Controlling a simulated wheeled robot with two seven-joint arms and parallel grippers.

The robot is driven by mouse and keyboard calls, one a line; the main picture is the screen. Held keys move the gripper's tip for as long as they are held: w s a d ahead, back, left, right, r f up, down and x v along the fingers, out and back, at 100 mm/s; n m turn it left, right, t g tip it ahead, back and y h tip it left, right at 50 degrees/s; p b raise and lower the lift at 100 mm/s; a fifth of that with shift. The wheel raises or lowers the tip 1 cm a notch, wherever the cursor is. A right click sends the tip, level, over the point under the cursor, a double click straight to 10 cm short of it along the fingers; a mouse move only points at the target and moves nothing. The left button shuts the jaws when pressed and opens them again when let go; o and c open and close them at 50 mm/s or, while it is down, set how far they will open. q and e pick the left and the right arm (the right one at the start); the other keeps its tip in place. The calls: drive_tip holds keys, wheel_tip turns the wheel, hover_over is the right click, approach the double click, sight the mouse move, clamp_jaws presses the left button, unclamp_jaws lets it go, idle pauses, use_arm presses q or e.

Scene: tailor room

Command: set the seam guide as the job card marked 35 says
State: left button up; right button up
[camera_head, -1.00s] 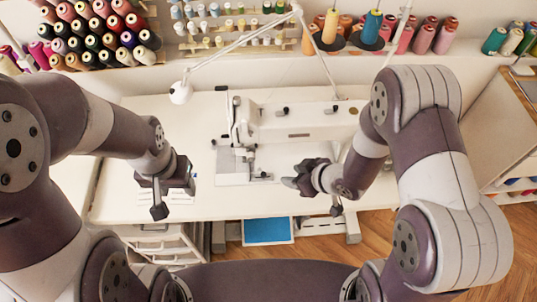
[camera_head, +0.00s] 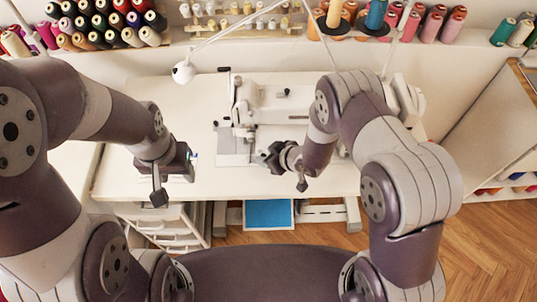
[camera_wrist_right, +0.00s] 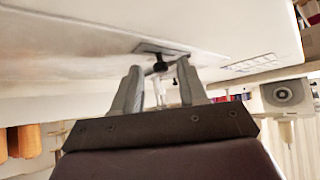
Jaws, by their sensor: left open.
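The white sewing machine (camera_head: 275,103) stands on the white table (camera_head: 120,180), its metal bed plate (camera_head: 232,146) in front. My right gripper (camera_head: 270,153) is at the right of this plate and covers part of it; the seam guide cannot be made out. In the right wrist view its two grey fingers (camera_wrist_right: 160,76) stand apart, with a small black knob (camera_wrist_right: 160,66) and a thin metal rod (camera_wrist_right: 185,92) seen between them. My left gripper (camera_head: 190,163) is open and empty over the table's left part. No card marked 35 can be read.
A white lamp arm (camera_head: 182,73) reaches over the machine from behind. Thread spools (camera_head: 105,22) fill the back racks. A blue pad (camera_head: 268,213) lies below the table's front edge, beside white drawers (camera_head: 170,225). The table's front left is clear.

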clamp_jaws()
drive_tip(key=shift+d, duration=0.2)
drive_tip(key=shift+o, duration=0.2)
unclamp_jaws()
drive_tip(key=shift+s+r, duration=0.1)
drive_tip(key=v, duration=1.2)
drive_tip(key=shift+d+r+p, duration=0.2)
drive_tip(key=shift+r+p, duration=0.1)
drive_tip(key=shift+p, duration=0.1)
drive_tip(key=shift+s+f, duration=0.1)
drive_tip(key=shift+s, duration=0.1)
